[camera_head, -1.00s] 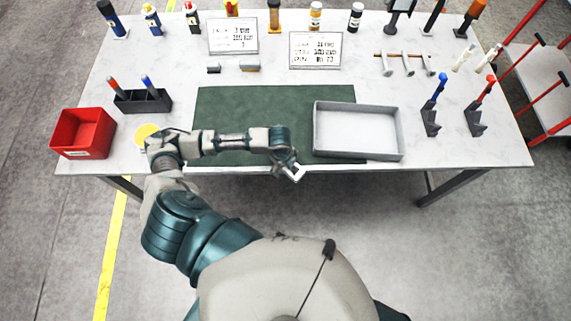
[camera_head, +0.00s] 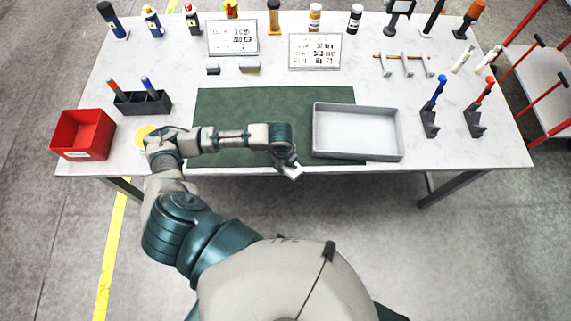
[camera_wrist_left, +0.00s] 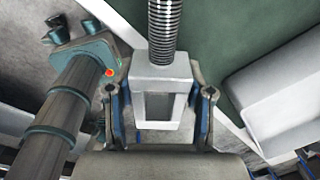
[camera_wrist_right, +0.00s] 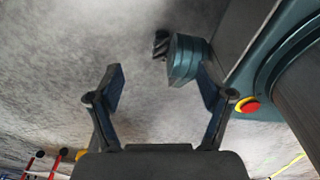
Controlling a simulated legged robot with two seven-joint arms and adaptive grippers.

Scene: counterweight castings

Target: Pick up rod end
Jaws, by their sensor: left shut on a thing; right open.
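The rod end (camera_wrist_left: 160,90) is a pale grey square fork with a threaded shank. In the left wrist view its fork lies between the fingers of my left gripper (camera_wrist_left: 160,108), which is shut on it. The shank points away over the green mat. In the head view my left gripper (camera_head: 288,164) is at the front table edge, and a small pale part of the rod end (camera_head: 294,173) shows at its tip. My right gripper (camera_wrist_right: 160,85) is open and empty over the floor in the right wrist view; it is hidden in the head view.
A grey tray (camera_head: 357,153) stands right of my left gripper, partly on the green mat (camera_head: 260,100). A red bin (camera_head: 83,130) and a black holder (camera_head: 142,103) stand at left. Blue and red tools stand at right. Signs and bottles line the back.

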